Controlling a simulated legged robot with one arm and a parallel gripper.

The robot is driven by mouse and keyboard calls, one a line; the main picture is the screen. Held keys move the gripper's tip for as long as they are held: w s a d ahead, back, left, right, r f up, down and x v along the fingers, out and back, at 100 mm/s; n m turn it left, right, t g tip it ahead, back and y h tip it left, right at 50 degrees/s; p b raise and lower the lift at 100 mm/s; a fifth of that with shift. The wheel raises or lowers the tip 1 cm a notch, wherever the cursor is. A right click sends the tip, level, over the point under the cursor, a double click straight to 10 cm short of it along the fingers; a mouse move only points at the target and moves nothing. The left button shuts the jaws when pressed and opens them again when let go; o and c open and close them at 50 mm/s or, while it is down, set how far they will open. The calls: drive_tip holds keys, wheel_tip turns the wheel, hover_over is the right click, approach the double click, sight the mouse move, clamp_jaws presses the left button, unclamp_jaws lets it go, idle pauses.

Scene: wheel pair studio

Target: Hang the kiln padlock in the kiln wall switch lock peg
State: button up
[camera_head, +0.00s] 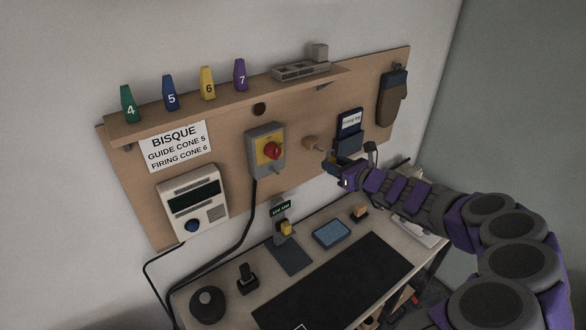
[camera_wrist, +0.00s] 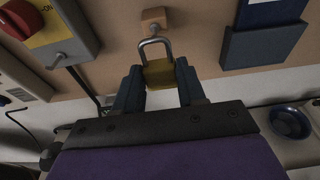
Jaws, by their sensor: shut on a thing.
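The kiln padlock (camera_wrist: 158,74), a yellow body with a grey shackle, is between the fingers of my gripper (camera_wrist: 158,82) in the wrist view. My gripper is shut on its body, with the shackle pointing away from me. The shackle's end appears close to a wooden peg (camera_wrist: 153,17) on the board; I cannot tell if they touch. The kiln wall switch (camera_head: 266,150), a grey box with a yellow plate and red knob, is left of my gripper (camera_head: 337,168) in the head view. Its small lock peg (camera_head: 277,169) sticks out below the knob and looks empty.
Right of my gripper, a dark blue holder (camera_head: 348,142) hangs on the board. A shelf (camera_head: 220,100) with numbered cones is above. Below, the bench carries a stand with a yellow piece (camera_head: 286,228) and a blue tray (camera_head: 331,234). A cable hangs under the switch.

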drive_tip(key=c, duration=0.4)
